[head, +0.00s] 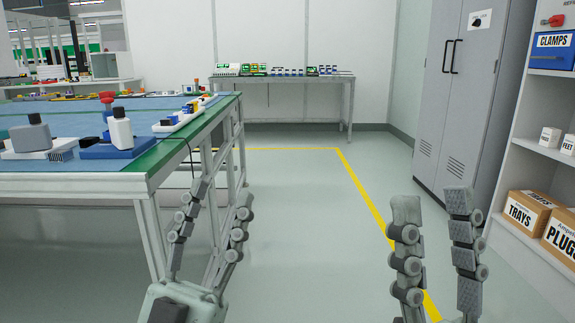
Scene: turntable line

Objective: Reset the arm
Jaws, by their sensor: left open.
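My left gripper (223,188) is low in the head view, left of centre, beside the near right corner of the workbench. Its two fingers point up and stand apart, with nothing between them. My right gripper (432,200) is at the lower right, over the open floor in front of the grey cabinet. Its fingers also stand apart and hold nothing. The lower parts of both grippers run toward or past the bottom edge of the picture.
A workbench (85,184) with a blue top fills the left. On it are a white bottle (121,130) and a grey block (31,136). A grey cabinet (462,95) and a shelf with TRAYS and PLUGS boxes (527,213) stand right. Floor between is clear.

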